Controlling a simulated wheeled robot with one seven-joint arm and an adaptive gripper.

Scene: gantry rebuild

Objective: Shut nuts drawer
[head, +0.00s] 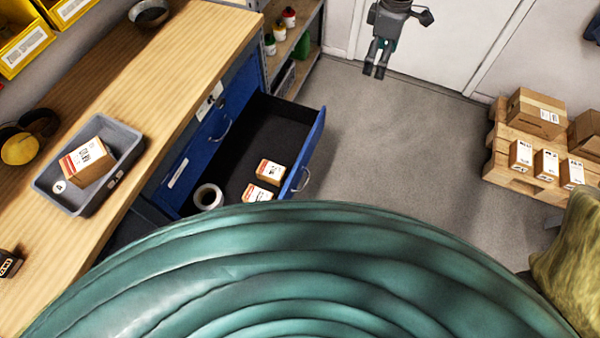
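A blue drawer (315,150) stands pulled out from the blue cabinet under the wooden workbench. Its inside is dark, and it holds two small white-and-brown boxes (269,170) and a white roll (208,197). A handle (302,180) is on its front; no nuts label is readable from here. Above it is a shut blue drawer front (240,90) with a handle and white labels. My gripper (374,72) hangs at the top middle, beyond and right of the open drawer, apart from it. It holds nothing that I can see; its finger gap is too small to judge.
A shelf (300,45) stands beyond the cabinet. A pallet (505,165) with cartons is at right. Grey floor between is clear. A teal ribbed shape covers the bottom.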

